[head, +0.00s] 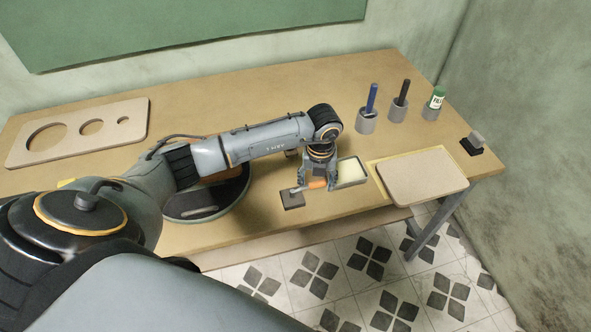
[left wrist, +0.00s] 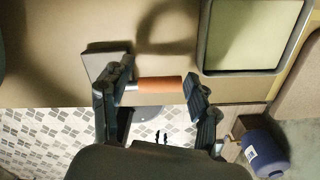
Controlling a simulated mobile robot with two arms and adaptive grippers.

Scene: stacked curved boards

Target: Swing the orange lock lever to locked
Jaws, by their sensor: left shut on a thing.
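The orange lock lever (head: 317,184) is at the front edge of the table, and its dark base block (head: 292,201) is just left of it. In the left wrist view the orange lever (left wrist: 160,84) lies across the picture on a thin metal rod from the base block (left wrist: 107,62). My left gripper (head: 315,182) reaches down over it. In the left wrist view the left gripper (left wrist: 158,80) has a finger at each end of the orange grip and is shut on it. Lock markings are not visible. My right gripper is out of view.
A tray with a cream pad (head: 351,171) sits just right of the gripper. A tan board (head: 422,178) lies farther right. A dark round dish (head: 185,207) is left, partly behind my arm.

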